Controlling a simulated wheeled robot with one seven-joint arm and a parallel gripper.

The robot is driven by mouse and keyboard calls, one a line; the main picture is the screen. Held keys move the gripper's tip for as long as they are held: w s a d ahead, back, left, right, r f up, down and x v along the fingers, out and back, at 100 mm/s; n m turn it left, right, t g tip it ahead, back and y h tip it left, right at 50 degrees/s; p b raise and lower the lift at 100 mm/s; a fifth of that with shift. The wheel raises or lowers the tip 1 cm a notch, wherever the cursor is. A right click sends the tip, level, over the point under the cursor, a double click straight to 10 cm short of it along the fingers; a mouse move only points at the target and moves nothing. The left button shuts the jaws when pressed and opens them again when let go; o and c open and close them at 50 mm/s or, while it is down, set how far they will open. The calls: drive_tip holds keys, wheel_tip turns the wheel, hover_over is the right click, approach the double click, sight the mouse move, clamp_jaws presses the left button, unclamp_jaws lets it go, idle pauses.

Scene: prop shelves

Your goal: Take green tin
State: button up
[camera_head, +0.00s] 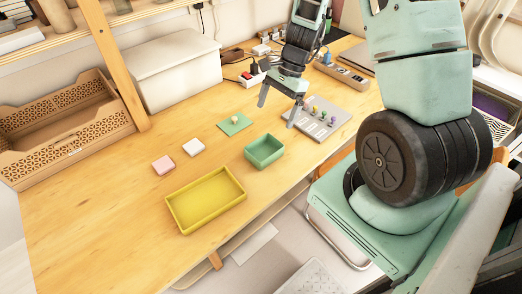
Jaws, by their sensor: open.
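A green open-topped tin (264,151) stands upright on the wooden table near its front edge; it looks empty. My gripper (277,114) is open and empty, its two fingers pointing down. In the picture it is above and slightly right of the tin, apart from it. How high it hangs over the table is hard to tell. A flat green square (228,127) with a small pale knob lies up and left of the tin.
A yellow tray (206,199) is left of the tin. A pink block (163,165) and a white block (194,147) lie farther left. A grey board (321,123) with several colored pegs is right of my gripper. A white box (180,70) stands behind.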

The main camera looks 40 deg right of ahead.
approach(262, 156)
drive_tip(key=shift+w+a+f, duration=0.4)
drive_tip(key=shift+a+f, duration=0.05)
drive_tip(key=shift+f, duration=0.1)
drive_tip(key=shift+s+d+p+x, duration=0.1)
drive_tip(key=shift+s+p+x, duration=0.05)
drive_tip(key=shift+x, duration=0.7)
drive_tip(key=shift+s+d+p+x, duration=0.1)
drive_tip(key=shift+p+x, duration=0.05)
drive_tip(key=shift+x, duration=0.7)
drive_tip(key=shift+s+p+x, duration=0.15)
drive_tip(key=shift+x, duration=0.7)
drive_tip(key=shift+f, duration=0.1)
drive_tip(key=c, duration=1.1)
